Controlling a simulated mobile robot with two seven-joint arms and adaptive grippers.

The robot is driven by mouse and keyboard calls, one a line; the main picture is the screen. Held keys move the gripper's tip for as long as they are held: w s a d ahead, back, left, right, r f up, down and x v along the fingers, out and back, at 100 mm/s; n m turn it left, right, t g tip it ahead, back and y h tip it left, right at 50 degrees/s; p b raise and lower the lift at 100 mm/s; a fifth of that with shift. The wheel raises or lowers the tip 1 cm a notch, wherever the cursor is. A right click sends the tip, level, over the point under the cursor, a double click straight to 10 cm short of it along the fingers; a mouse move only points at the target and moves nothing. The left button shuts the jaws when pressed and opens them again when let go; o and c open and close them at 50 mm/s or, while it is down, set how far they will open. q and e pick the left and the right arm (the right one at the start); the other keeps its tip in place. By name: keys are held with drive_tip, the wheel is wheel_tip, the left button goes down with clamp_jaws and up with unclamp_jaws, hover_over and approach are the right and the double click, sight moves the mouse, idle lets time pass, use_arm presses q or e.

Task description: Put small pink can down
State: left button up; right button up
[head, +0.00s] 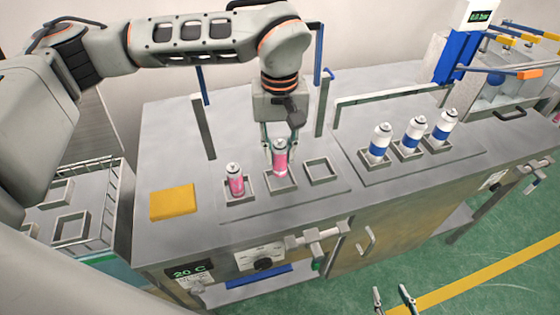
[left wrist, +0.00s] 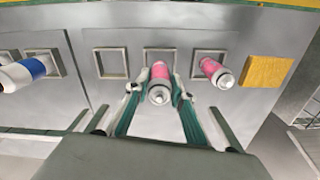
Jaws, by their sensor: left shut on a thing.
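A small pink can (head: 280,160) with a silver top stands upright at the middle holder (head: 281,186) of a three-holder plate. My left gripper (head: 280,142) is shut on it from above and behind. In the left wrist view the same can (left wrist: 160,78) sits between my two fingers (left wrist: 161,92), over the middle holder. I cannot tell whether its base rests on the holder's floor or hangs just above it. My right gripper (head: 393,296) is at the bottom edge of the head view, open and empty, its fingers apart.
Another pink can (head: 236,182) stands in the left holder; the right holder (head: 320,171) is empty. Several blue-and-white cans (head: 414,135) stand in holders further right. A yellow block (head: 174,202) lies on the left. Upright posts (head: 203,128) and a low rail rise behind the plates.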

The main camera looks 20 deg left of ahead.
sight(280, 163)
use_arm(q)
drive_tip(key=shift+f, duration=1.95)
drive_tip(key=shift+f, duration=0.2)
drive_tip(key=o, duration=1.1)
drive_tip(key=shift+o, duration=0.2)
drive_tip(key=shift+r, duration=0.1)
wheel_tip(280, 163, up, 12)
drive_tip(key=shift+r, duration=0.15)
